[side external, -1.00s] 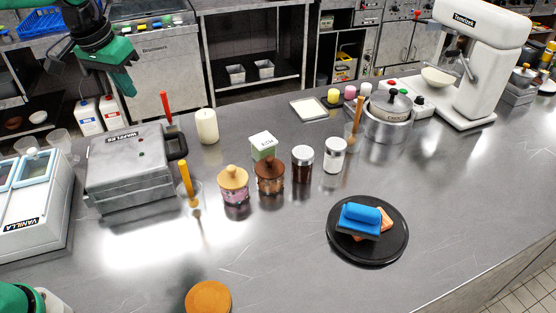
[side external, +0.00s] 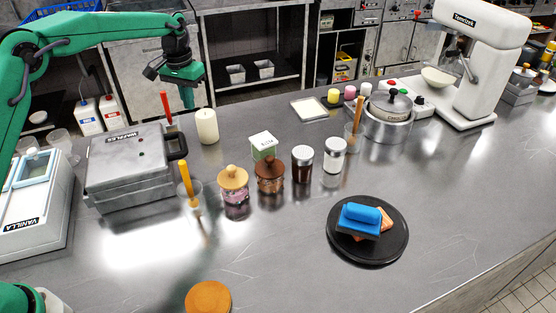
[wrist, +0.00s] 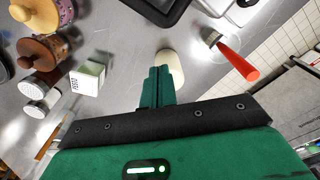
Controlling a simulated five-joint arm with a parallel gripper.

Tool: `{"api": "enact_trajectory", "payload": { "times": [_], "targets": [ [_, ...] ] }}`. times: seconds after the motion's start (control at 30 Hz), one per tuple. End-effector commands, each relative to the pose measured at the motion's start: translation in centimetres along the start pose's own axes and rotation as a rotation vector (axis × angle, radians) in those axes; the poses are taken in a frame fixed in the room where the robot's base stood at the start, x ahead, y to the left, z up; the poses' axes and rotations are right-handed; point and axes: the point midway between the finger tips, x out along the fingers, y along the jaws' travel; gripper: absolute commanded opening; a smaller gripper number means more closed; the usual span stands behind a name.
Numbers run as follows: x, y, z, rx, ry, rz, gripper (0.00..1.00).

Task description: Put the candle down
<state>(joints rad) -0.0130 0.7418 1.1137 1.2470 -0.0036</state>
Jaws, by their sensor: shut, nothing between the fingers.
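The white candle (side external: 207,127) stands upright on the grey counter, between the waffle maker and the square tin. In the wrist view the candle (wrist: 169,64) shows just beyond my fingertips, its lower part hidden by them. My gripper (side external: 188,104) is shut and empty. In the side view it hangs a little above and to the left of the candle, pointing down. In the wrist view the closed green fingers (wrist: 158,72) lie together.
The waffle maker (side external: 130,165) and a red-handled brush (side external: 166,108) stand left of the candle. The square tin (side external: 263,146) and several jars stand to its right. A black plate (side external: 340,245) carries a blue-handled item.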

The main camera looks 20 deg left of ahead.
Motion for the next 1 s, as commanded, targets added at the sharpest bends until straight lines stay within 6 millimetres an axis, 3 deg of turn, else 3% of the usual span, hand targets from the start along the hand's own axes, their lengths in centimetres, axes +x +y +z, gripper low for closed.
{"api": "enact_trajectory", "payload": {
  "times": [0.2, 0.67, 1.0],
  "targets": [
    [3.1, -0.1, -1.5, -0.001, -0.033, 0.0, 0.0],
    [4.2, -0.1, -1.8, -0.001, -0.041, 0.0, 0.0],
    [7.5, -0.1, -1.6, -0.001, -0.042, 0.0, 0.0]
  ]
}}
